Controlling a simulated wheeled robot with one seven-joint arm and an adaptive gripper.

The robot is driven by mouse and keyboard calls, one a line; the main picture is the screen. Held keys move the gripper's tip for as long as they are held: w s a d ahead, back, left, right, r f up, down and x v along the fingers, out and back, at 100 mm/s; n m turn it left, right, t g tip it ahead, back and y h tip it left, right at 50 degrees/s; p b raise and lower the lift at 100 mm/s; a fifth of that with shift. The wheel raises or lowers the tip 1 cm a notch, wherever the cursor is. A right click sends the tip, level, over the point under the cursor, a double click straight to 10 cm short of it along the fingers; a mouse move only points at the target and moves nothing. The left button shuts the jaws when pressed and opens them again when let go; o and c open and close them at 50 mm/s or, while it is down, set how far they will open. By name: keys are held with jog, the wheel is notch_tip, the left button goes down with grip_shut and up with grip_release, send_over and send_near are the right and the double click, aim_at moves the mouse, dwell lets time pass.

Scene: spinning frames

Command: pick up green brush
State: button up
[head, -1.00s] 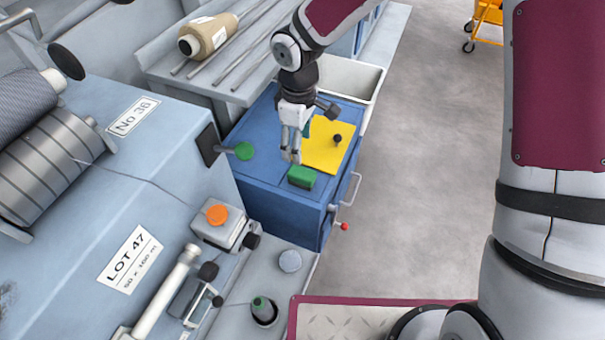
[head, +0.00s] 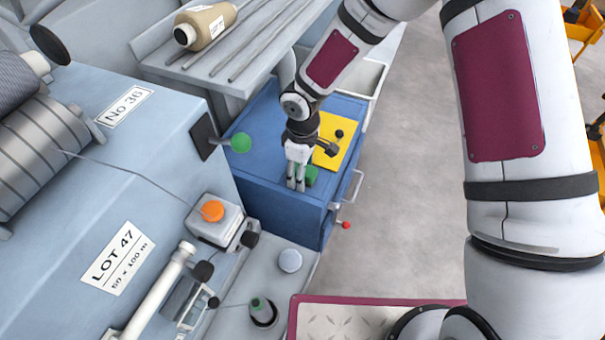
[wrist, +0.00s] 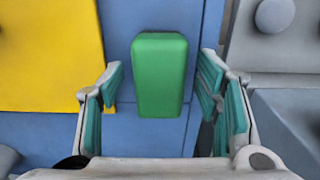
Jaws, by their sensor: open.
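The green brush (head: 311,176) lies on top of the blue cabinet (head: 262,188), near its front edge. In the head view it is partly hidden behind my gripper (head: 296,186). In the wrist view the brush (wrist: 160,75) is a green block with rounded edges, seen from above. My gripper (wrist: 160,98) is open, with one teal-padded finger on each side of the brush's near part. I see gaps between the brush and both fingers. I cannot tell how far above the brush the fingertips are.
A yellow sheet (head: 331,147) with a dark knob (head: 339,133) lies beside the brush. A white bin (head: 372,78) stands behind the cabinet. The grey floor (head: 410,150) to the right is clear.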

jog(key=shift+f, duration=0.25)
jog(key=c, duration=1.3)
jog(key=shift+o, duration=0.2)
jog(key=shift+r, duration=0.15)
jog(key=shift+r, duration=0.65)
notch_tip(320, 180, up, 2)
jog(key=shift+r+p, duration=0.2)
jog(key=shift+p, duration=0.25)
jog(key=s+r, duration=0.1)
jog(key=s, duration=1.5)
